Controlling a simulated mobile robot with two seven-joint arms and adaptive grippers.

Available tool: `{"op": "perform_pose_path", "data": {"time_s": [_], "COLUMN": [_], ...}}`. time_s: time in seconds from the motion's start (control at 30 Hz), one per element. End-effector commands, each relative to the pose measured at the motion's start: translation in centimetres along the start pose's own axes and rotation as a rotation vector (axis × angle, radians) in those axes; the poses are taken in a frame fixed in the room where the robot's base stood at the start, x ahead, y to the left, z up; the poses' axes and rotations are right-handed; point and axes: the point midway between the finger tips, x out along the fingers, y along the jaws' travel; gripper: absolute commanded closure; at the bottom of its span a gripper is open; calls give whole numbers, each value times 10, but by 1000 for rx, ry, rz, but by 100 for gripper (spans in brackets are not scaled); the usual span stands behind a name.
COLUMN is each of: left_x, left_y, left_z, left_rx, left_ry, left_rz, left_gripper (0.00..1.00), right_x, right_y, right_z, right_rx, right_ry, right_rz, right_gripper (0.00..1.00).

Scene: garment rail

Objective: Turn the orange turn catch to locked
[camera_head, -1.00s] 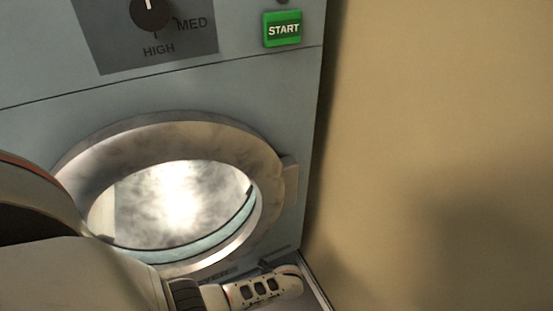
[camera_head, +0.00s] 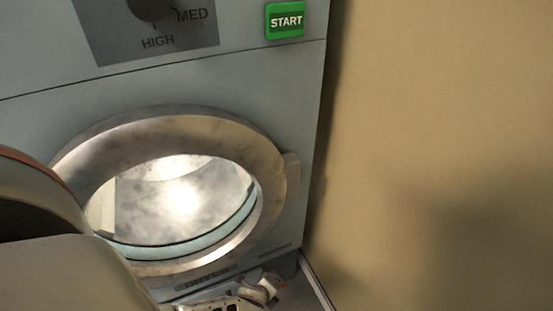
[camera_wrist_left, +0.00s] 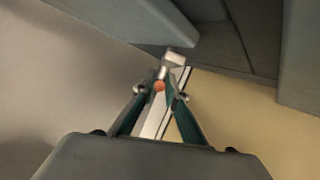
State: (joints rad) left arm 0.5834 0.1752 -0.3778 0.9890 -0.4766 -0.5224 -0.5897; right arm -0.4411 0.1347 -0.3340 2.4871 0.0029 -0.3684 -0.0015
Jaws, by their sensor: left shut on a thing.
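The orange turn catch (camera_wrist_left: 160,86) shows as a small orange spot between the fingers of my left gripper (camera_wrist_left: 164,84) in the left wrist view. The gripper's two fingers close together there and are shut on it. A pale grey metal piece (camera_wrist_left: 174,61) shows just beyond the fingertips. In the head view my left arm comes in from the left, and its front end shows at the bottom edge, below the round door. My right gripper is in neither view.
A grey-blue machine front (camera_head: 290,120) fills the left of the head view, with a round metal-rimmed door (camera_head: 268,165). Above are a dark dial (camera_head: 150,8) and a green START button (camera_head: 285,21). A plain beige surface (camera_head: 440,120) lies to the right.

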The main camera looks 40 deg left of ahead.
Motion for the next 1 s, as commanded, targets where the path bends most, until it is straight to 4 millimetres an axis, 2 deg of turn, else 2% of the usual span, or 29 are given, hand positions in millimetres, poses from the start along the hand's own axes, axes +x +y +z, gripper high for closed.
{"op": "perform_pose_path", "data": {"time_s": [0.27,0.3,0.37,0.77,1.0], "left_x": [0,0,0,-2,-21], "left_y": [-3,-3,-3,-1,0], "left_z": [-3,-3,-2,-1,0], "left_rx": [-8,-8,-7,-2,-2], "left_ry": [5,5,5,1,1], "left_rz": [-4,-4,-4,-2,-2], "left_gripper": [100,83,70,70,70], "right_x": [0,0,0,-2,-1], "right_y": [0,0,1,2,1], "right_z": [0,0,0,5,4], "right_rx": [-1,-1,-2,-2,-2], "right_ry": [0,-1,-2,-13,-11], "right_rz": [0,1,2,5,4], "right_gripper": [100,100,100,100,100]}}
